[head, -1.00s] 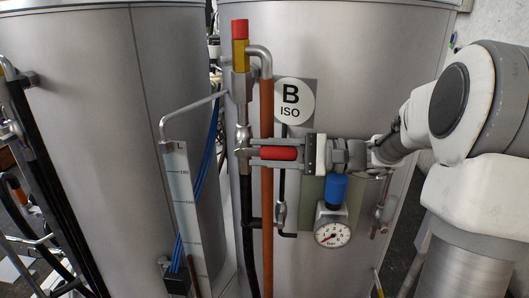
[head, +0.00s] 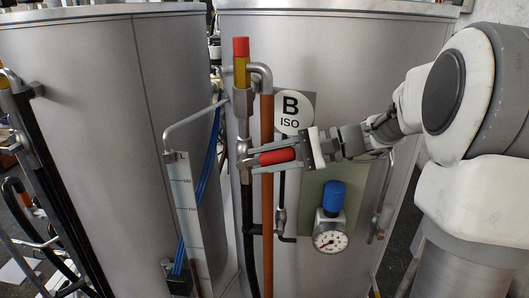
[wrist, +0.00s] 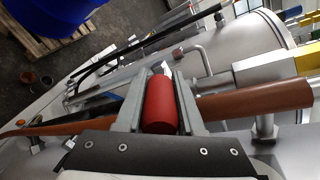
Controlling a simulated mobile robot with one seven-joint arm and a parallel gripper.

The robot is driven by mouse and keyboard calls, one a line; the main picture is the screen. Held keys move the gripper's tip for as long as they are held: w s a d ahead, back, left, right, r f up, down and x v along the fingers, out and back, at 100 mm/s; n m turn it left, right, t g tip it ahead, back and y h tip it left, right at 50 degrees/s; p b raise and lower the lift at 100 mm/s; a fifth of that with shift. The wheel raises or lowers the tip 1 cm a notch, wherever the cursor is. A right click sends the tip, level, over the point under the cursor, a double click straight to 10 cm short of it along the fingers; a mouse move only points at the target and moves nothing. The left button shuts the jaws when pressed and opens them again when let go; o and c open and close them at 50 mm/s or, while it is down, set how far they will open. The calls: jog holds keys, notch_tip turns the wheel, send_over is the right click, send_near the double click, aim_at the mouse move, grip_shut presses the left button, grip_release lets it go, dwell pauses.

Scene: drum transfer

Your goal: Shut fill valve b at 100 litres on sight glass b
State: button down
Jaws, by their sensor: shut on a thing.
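My gripper (head: 268,157) is shut on a red-gripped valve handle (head: 277,157) in front of drum B. The handle points right from the valve, its outer end slightly raised. In the wrist view the red grip (wrist: 160,103) lies between both fingers. No label shows which handle is fill valve b. The sight glass (head: 186,213) with a pale scale marked L stands left of the valve. Its numbers are too small to read surely, and I cannot make out a liquid level.
The drum labelled B ISO (head: 292,112) fills the middle. A brown vertical pipe (head: 267,215) runs close to the gripper. A round gauge (head: 331,238) under a blue knob (head: 334,196) sits below the gripper. Another steel drum (head: 100,110) stands at left.

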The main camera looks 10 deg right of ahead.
jog(key=shift+a+r+g+h+p, duration=0.2)
jog(key=shift+r+g+h+p, duration=0.35)
jog(key=shift+h+p, duration=0.6)
jog(key=shift+w+r+h+p, duration=0.1)
jog(key=shift+h+p, duration=0.15)
jog(key=shift+p, duration=0.05)
jog(key=c, duration=0.5)
grip_release()
jog(key=b+v, duration=0.1)
jog(key=v, duration=1.6)
jog(key=shift+r, duration=0.25)
